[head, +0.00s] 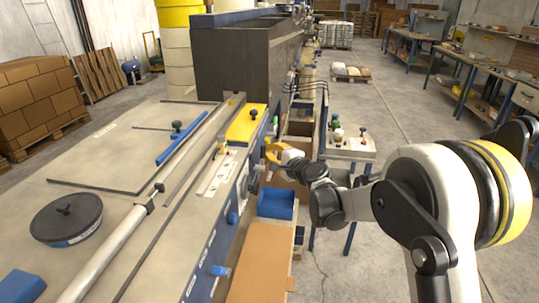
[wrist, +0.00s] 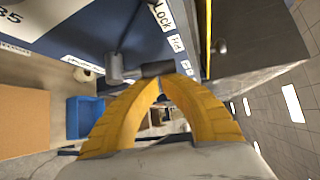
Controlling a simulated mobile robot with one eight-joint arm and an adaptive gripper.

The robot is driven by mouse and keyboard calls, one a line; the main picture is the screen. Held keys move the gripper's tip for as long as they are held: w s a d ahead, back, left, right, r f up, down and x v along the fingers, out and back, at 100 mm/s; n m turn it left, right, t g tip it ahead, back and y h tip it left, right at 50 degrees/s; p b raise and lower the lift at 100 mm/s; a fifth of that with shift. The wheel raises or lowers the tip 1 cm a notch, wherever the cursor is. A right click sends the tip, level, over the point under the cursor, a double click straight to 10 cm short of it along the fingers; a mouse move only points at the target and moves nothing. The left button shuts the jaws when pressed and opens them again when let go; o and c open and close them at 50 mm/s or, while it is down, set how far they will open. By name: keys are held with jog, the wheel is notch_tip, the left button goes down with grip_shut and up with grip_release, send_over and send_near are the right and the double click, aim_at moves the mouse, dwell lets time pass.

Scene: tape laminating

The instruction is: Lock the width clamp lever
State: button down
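In the wrist view, a lever with a grey cylindrical end (wrist: 114,68) and a dark cylindrical piece (wrist: 157,69) stick out from the blue machine side. I cannot tell whether they are one part. A white "Lock" label (wrist: 161,15) is on the panel above them. My gripper (wrist: 164,79) has its yellow fingers arched together, tips meeting just below the dark piece. Touching or a small gap cannot be told. In the head view, my gripper (head: 270,151) is beside the machine's right side, by the yellow block (head: 246,124); the lever is hard to make out there.
A blue bin (head: 276,203) and a brown board (head: 262,262) lie below and in front of my gripper along the machine side. A small stand (head: 347,149) with knobs is to the right. A blue knob (head: 220,270) juts out nearer. Floor at right is open.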

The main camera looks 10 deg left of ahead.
aim_at(262, 155)
jog(key=shift+s+d+r, duration=0.1)
jog(key=shift+s+r, duration=0.1)
jog(key=shift+s, duration=0.8)
jog(key=shift+s+r, duration=0.2)
jog(key=shift+s, duration=0.75)
jog(key=shift+s, duration=0.25)
